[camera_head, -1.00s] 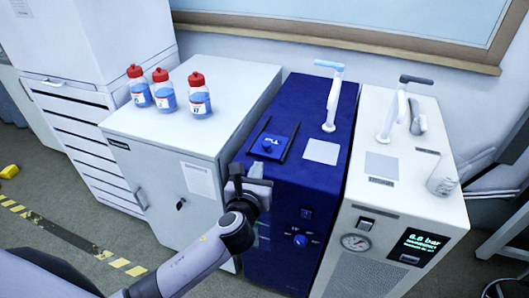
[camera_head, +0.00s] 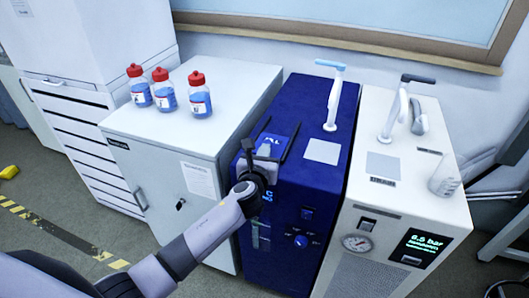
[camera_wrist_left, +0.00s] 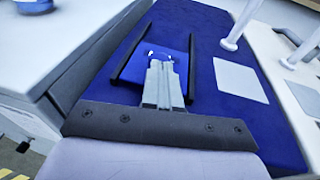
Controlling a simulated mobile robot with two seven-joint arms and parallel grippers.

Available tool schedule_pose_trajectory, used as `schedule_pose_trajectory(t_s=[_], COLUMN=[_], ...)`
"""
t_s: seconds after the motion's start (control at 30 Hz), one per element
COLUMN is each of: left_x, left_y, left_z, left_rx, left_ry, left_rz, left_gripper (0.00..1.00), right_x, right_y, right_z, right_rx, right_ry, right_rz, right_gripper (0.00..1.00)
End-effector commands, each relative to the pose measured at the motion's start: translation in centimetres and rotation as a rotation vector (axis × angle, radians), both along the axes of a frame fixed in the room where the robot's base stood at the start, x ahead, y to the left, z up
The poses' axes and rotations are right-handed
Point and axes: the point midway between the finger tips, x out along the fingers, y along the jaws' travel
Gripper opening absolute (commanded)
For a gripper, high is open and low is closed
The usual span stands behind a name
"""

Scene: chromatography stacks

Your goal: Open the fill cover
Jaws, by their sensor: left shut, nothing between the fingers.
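In the left wrist view the cover (camera_wrist_left: 178,62) lies between two dark rails. My left gripper (camera_head: 247,152) is at the cover's front left, its fingers shut and empty. In the left wrist view the closed fingertips (camera_wrist_left: 160,66) reach over the cover and hide its middle and near part. I cannot tell whether they touch it. My right gripper is not in view.
A light blue-topped handle (camera_head: 331,98) stands behind the cover. A white machine (camera_head: 388,190) with a 6.5 bar display stands close on the right. A grey cabinet (camera_head: 150,125) with several red-capped bottles (camera_head: 164,90) stands on the left.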

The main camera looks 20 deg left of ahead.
Motion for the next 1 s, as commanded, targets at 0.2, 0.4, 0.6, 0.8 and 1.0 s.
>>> schedule_pose_trajectory(t_s=[0.2, 0.4, 0.6, 0.8, 1.0], left_x=[0.4, 3.1, 6.3, 8.5, 9.2], left_y=[0.0, -0.1, -0.1, -0.1, -0.1], left_z=[-0.1, -0.4, -0.4, -0.3, 0.0], left_rx=[0.000, 0.000, 0.000, 0.001, 0.000], left_ry=[0.000, -0.002, -0.002, -0.001, 0.000], left_rz=[0.000, -0.001, 0.000, 0.000, 0.001], left_gripper=[0.00, 0.00, 0.00, 0.00, 0.00], right_x=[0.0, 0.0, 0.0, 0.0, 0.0], right_y=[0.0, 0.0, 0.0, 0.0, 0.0], right_z=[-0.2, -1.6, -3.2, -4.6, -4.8], right_rx=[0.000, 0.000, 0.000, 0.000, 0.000], right_ry=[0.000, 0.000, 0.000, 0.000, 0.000], right_rz=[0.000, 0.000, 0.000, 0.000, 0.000], right_gripper=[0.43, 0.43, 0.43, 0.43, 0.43])
